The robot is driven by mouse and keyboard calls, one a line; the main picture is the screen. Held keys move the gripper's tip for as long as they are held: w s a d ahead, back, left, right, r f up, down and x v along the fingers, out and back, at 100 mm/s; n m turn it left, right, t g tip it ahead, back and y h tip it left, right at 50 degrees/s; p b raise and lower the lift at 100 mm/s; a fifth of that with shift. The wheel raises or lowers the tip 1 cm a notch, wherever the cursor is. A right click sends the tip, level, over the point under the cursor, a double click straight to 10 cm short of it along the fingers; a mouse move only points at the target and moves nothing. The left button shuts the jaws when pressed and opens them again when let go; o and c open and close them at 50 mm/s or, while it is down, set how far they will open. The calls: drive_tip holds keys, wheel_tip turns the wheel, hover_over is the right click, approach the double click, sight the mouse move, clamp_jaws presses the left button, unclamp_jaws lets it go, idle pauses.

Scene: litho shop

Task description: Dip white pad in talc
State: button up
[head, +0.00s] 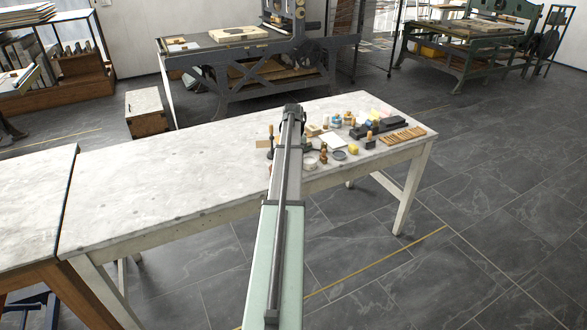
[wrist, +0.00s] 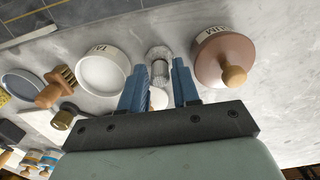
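My gripper (wrist: 159,88) is open, with its two blue fingers apart, low over the table. A small pale, rounded white thing (wrist: 158,98) shows between the fingers; I cannot tell whether it is the white pad or whether the fingers touch it. A greyish, clear-looking cylinder (wrist: 159,60) stands just beyond the fingertips. A round white dish (wrist: 103,72), its label starting "TA", is beside the left finger; it seems to be the talc, and a white dish (head: 310,163) shows in the head view. There my arm hides the gripper.
A brown lidded pot (wrist: 222,60) with a knob stands close to the right finger. A wooden-handled brush (wrist: 55,88) and a dark dish (wrist: 22,84) lie left. Several bottles and blocks crowd the right of the marble table (head: 170,160); its left part is clear.

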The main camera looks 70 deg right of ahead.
clamp_jaws()
drive_tip(key=shift+r, duration=0.15)
drive_tip(key=shift+r, duration=2.35)
